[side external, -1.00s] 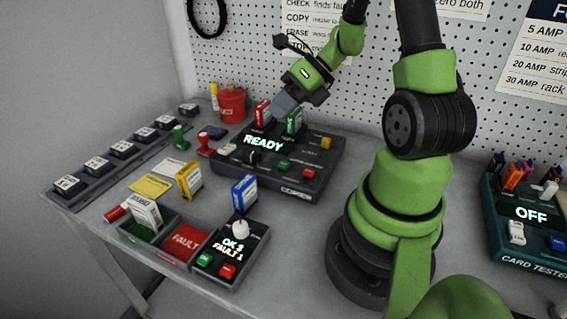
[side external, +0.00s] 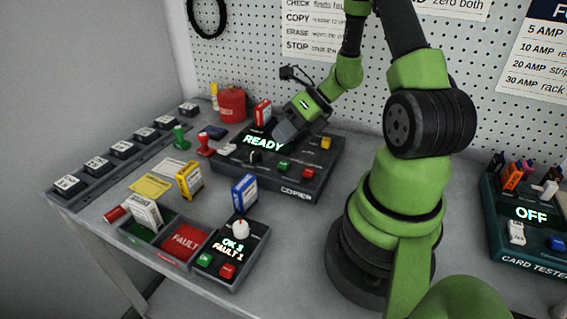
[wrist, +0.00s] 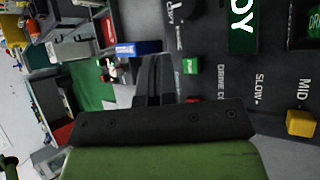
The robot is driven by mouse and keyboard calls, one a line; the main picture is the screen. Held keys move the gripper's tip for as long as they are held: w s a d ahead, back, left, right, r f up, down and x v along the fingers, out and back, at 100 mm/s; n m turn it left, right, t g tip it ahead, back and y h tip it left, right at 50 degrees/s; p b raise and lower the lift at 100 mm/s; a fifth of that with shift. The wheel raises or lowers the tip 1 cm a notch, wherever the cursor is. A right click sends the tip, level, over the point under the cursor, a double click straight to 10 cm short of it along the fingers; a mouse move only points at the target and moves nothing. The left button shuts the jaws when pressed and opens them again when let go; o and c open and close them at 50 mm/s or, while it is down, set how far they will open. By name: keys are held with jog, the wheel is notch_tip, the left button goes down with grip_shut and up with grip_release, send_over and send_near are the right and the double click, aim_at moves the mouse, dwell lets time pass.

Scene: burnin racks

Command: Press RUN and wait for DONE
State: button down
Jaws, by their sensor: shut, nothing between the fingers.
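The copier (side external: 300,192) is a dark box with a lit display (side external: 264,142) reading READY. Its green button (side external: 281,167) sits on the front part of the top, beside a red button (side external: 308,173). In the wrist view the green button (wrist: 190,66) shows just right of the fingers, and the red one is mostly hidden by the gripper. My gripper (side external: 280,143) is shut and empty, above the copier and behind the green button; it also shows in the wrist view (wrist: 155,75). I cannot tell the exact height of the fingertips. No DONE reading shows.
A yellow button (side external: 325,143), a black knob (side external: 254,158) and a red card (side external: 262,112) are on the copier. A blue card (side external: 243,192) stands in front, by the counter box (side external: 228,250). A card tester (side external: 530,236) reading OFF is at right.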

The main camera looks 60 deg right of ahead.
aim_at(284, 162)
jog(key=shift+f, duration=1.65)
jog(key=shift+f, duration=0.15)
dwell(0.7)
jog(key=shift+f, duration=0.25)
jog(key=shift+f, duration=0.45)
dwell(0.6)
dwell(0.4)
jog(key=shift+r, duration=0.9)
jog(key=shift+r, duration=2.45)
